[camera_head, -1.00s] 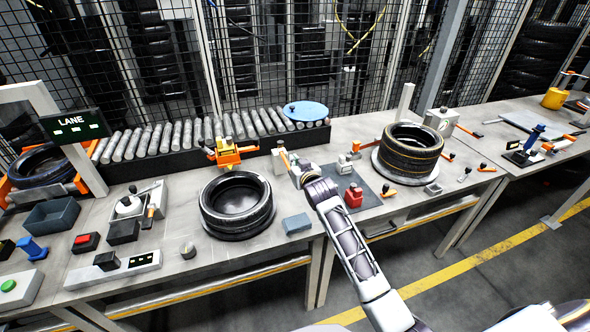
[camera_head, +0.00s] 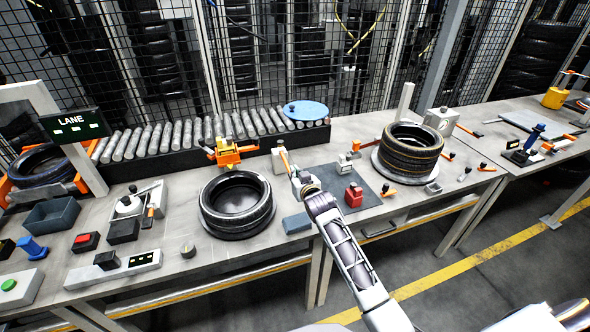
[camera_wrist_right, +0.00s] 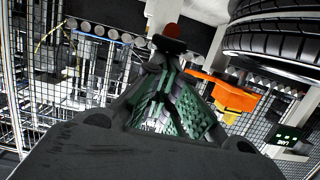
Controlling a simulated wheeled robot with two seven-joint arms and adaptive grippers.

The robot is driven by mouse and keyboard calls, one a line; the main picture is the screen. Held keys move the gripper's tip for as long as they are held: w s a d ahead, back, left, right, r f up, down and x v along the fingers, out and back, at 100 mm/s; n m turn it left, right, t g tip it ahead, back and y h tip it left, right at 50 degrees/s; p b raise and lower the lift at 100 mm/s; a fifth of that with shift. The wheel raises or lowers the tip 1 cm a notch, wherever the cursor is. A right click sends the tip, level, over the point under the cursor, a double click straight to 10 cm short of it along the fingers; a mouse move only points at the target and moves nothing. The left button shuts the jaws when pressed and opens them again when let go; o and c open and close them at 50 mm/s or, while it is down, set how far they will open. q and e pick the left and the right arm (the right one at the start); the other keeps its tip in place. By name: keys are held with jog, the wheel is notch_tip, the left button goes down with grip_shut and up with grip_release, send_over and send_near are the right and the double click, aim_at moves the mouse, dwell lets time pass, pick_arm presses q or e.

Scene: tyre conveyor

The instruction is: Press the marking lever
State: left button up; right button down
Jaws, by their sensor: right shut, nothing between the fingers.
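A small grey post (camera_head: 278,160) with a tan-orange lever arm (camera_head: 286,162) stands behind the black tyre (camera_head: 237,204), at the left edge of a dark mat; I take this to be the marking lever. My right gripper (camera_head: 297,178) is at the lower end of this arm, shut and holding nothing. In the right wrist view the closed fingers (camera_wrist_right: 163,62) point at a dark knob with a red top (camera_wrist_right: 171,38), very close to the tips. I cannot tell whether they touch. My left gripper is not in view.
An orange-yellow device (camera_head: 228,152) stands behind the tyre. A red block (camera_head: 353,195) sits on the dark mat (camera_head: 325,178), right of my forearm. Stacked tyres (camera_head: 410,150) stand further right. A roller conveyor (camera_head: 200,135) runs along the back. A blue-grey block (camera_head: 296,223) lies in front.

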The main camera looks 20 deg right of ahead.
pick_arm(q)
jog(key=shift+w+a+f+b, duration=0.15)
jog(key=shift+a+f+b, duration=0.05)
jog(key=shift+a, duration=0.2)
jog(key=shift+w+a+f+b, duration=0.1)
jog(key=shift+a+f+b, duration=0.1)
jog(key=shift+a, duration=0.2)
pick_arm(e)
notch_tip(320, 180, down, 6)
jog(key=shift+s+r, duration=0.15)
jog(key=shift+r, duration=0.05)
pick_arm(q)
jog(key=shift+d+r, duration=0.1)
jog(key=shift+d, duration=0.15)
pick_arm(e)
jog(key=shift+r, duration=0.1)
